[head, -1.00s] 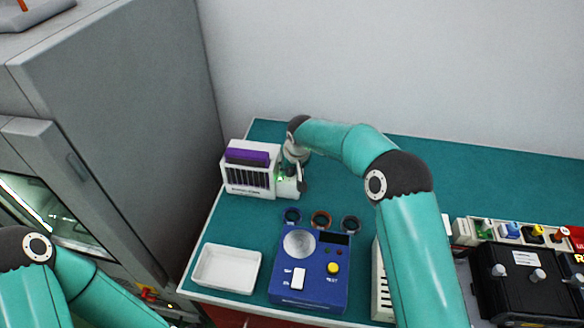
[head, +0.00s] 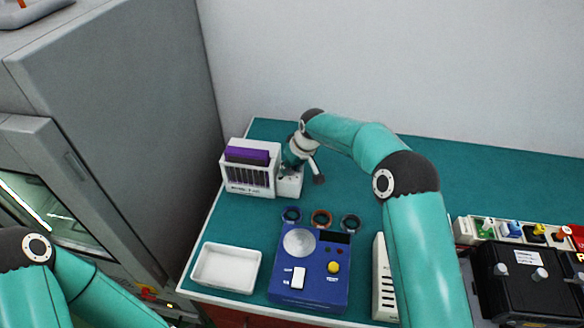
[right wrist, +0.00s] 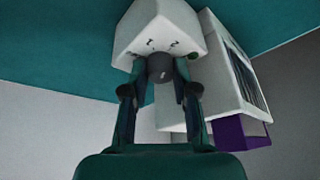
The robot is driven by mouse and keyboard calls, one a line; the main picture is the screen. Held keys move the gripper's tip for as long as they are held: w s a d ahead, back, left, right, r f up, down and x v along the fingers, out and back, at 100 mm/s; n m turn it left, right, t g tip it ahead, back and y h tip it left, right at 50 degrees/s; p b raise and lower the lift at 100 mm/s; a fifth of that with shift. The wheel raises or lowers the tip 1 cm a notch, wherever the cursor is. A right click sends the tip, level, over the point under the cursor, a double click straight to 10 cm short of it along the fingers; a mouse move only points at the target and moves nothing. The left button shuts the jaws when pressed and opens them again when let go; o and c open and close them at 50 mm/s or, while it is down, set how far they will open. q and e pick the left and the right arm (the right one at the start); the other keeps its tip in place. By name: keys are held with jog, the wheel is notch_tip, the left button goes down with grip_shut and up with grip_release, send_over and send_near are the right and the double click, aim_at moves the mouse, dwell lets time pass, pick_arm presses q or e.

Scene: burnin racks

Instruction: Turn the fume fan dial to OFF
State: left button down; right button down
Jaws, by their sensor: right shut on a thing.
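The fume fan (head: 250,176) is a white box with a dark grille and a purple top, at the back left of the bench. A small white control box (head: 290,187) stands at its right side. In the right wrist view, the dark dial (right wrist: 160,67) sits on the front of this control box (right wrist: 160,28), with small marks around it. My right gripper (right wrist: 161,80) is shut on the dial, one finger on each side. In the head view my right gripper (head: 291,168) is at the control box and hides the dial. My left gripper is out of view.
A white tray (head: 226,288) and a blue tester (head: 310,290) stand at the bench front, with three rings (head: 321,218) behind the tester. A black battery (head: 525,285) is at right. A grey cabinet (head: 120,110) borders the left. The back of the bench is clear.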

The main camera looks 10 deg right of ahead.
jog(key=n, duration=0.2)
jog(key=n+g+y, duration=0.1)
jog(key=n, duration=0.1)
jog(key=shift+w+d+n+y, duration=0.1)
jog(key=shift+w+n+y, duration=0.05)
jog(key=shift+n+y, duration=0.15)
jog(key=shift+n+g+y+p, duration=0.35)
jog(key=shift+n+g, duration=0.25)
jog(key=shift+n, duration=1.1)
jog(key=c, duration=1.2)
grip_release()
jog(key=v, duration=1.2)
jog(key=shift+w, duration=0.1)
